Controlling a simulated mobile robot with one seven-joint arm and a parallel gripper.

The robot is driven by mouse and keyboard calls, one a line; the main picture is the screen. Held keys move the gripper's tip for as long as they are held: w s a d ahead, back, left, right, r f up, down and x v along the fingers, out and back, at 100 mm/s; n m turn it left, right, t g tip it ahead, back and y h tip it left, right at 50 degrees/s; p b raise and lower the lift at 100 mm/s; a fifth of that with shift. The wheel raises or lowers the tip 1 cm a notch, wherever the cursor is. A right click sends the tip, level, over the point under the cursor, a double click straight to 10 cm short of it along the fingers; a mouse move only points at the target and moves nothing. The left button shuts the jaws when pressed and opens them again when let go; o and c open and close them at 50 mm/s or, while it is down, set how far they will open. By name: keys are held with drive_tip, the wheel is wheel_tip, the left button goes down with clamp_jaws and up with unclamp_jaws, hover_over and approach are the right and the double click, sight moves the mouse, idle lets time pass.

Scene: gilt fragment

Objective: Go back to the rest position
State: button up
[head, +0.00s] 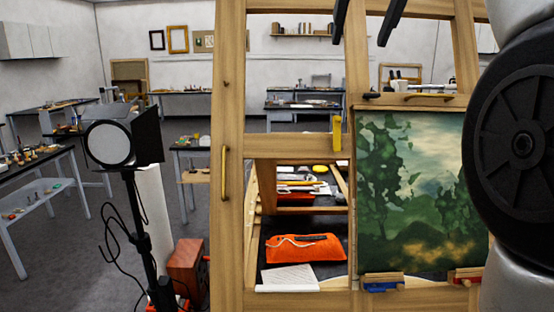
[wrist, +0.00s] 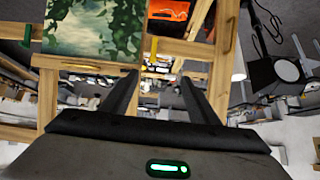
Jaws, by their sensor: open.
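My gripper shows in the wrist view (wrist: 158,85) with its two dark fingers apart and nothing between them. In the head view the dark fingertips (head: 366,22) come in at the top edge, in front of the upper part of a wooden easel frame (head: 228,130). A green landscape painting (head: 420,190) stands on the easel to the right, below the fingers. The painting also shows at the upper left of the wrist view (wrist: 95,28). My arm fills the right side of the head view.
A studio lamp (head: 112,142) on a stand with loose cables is left of the easel. An orange cloth (head: 305,248) lies on a dark surface behind the frame. A workbench (head: 40,170) stands at the far left. Open floor (head: 90,260) lies between bench and lamp.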

drive_tip(key=s+f+g, duration=0.1)
drive_tip(key=s+f, duration=0.6)
drive_tip(key=f, duration=0.6)
drive_tip(key=s+f+g, duration=0.1)
drive_tip(key=s+f, duration=0.6)
drive_tip(key=f, duration=0.6)
drive_tip(key=s+f, duration=0.7)
drive_tip(key=f, duration=0.6)
drive_tip(key=shift+s+f+g, duration=0.2)
drive_tip(key=shift+s+g, duration=0.2)
drive_tip(key=shift+a, duration=0.1)
drive_tip(key=shift+c, duration=0.5)
